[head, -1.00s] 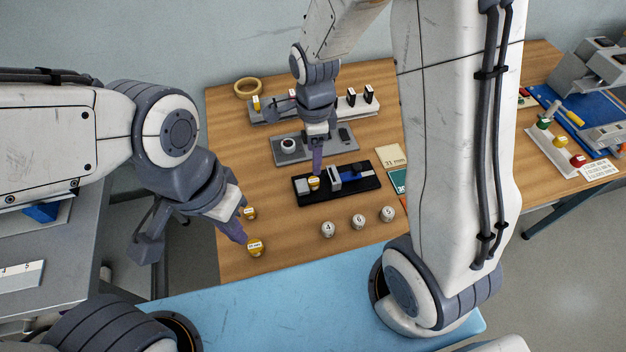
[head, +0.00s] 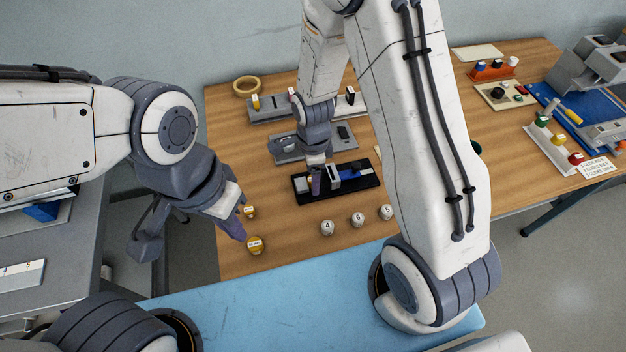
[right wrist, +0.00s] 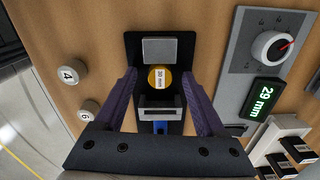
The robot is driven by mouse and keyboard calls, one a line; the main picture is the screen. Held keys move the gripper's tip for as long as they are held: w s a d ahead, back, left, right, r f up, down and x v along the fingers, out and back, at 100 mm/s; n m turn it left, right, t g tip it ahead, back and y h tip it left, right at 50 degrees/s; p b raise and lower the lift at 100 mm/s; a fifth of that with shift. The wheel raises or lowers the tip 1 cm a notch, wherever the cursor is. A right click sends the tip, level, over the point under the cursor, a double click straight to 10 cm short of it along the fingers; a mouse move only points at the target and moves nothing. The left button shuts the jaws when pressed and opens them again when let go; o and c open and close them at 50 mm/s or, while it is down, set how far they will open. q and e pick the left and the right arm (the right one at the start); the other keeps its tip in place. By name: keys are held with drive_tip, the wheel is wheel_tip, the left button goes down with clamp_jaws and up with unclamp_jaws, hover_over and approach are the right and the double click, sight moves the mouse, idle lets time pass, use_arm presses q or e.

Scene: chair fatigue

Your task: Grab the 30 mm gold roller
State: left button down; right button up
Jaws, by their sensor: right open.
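The gold roller marked 30 mm (right wrist: 160,78) sits in a black fixture (right wrist: 132,48), between a grey block and a slotted grey bracket. My right gripper (right wrist: 159,84) is open, with one purple finger on each side of the roller; I cannot tell if they touch it. In the head view my right gripper (head: 315,184) is down at the left part of the black fixture (head: 365,182) and hides the roller. My left gripper (head: 192,238) is open and empty at the table's left edge.
White numbered rollers (head: 357,219) stand in front of the fixture. A grey gauge with a dial and a display reading 29 mm (right wrist: 263,98) is close beside it. A tape ring (head: 247,87) lies at the back left. A blue surface (head: 290,305) borders the front.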

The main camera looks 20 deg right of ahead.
clamp_jaws()
